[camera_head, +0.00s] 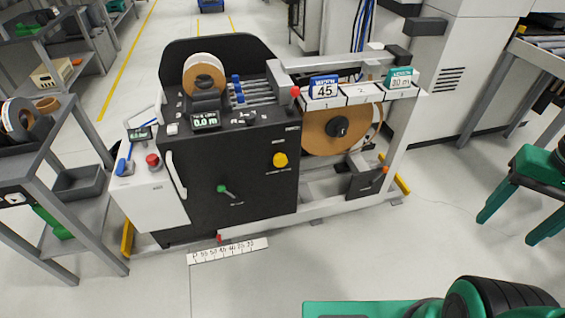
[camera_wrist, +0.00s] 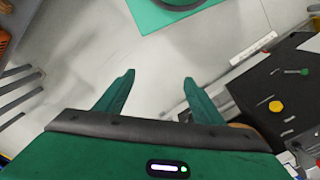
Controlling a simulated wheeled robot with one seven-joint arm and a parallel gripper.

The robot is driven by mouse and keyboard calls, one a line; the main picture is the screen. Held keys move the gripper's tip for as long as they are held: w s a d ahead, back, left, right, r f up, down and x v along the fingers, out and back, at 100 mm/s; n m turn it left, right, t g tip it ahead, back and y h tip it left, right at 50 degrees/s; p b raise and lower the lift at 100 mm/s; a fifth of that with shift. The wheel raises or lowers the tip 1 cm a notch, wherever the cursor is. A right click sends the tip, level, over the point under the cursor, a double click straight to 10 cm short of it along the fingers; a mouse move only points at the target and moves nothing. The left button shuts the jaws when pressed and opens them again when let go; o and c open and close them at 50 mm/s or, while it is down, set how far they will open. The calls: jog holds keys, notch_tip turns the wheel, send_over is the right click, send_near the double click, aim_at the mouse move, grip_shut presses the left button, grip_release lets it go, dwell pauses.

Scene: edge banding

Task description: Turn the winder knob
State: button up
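A black machine cabinet (camera_head: 245,182) stands in the middle of the head view. On its front are a yellow round knob (camera_head: 280,160) at upper right and a green-tipped lever (camera_head: 223,189) lower left; their labels are too small to read, so I cannot tell which is the winder knob. In the wrist view the yellow knob (camera_wrist: 275,106) and the green-tipped lever (camera_wrist: 297,71) show at the right. My gripper (camera_wrist: 155,78) is open and empty, its fingers over bare floor, apart from the cabinet. It cannot be made out in the head view.
A white control box (camera_head: 150,200) with a red button adjoins the cabinet's left. A large banding reel (camera_head: 335,130) hangs at its right inside a grey frame. A scale strip (camera_head: 228,251) lies on the floor in front.

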jog(key=w+f+n+t+h, duration=0.2)
jog(key=w+f, duration=0.3)
jog(key=w, duration=0.8)
jog(key=w+f+n+t+h, duration=0.2)
jog(key=w+f, duration=0.3)
jog(key=w, duration=0.7)
jog(key=w+a+f+n+t+y, duration=0.2)
jog(key=w+a+f+n+t, duration=0.1)
jog(key=w+a+f, duration=0.7)
jog(key=n+t+y, duration=0.2)
jog(key=t+y, duration=0.3)
jog(key=y, duration=0.3)
send_near(282, 161)
jog(key=x, duration=0.9)
jog(key=shift+w+a+f, duration=0.15)
jog(key=shift+w, duration=0.05)
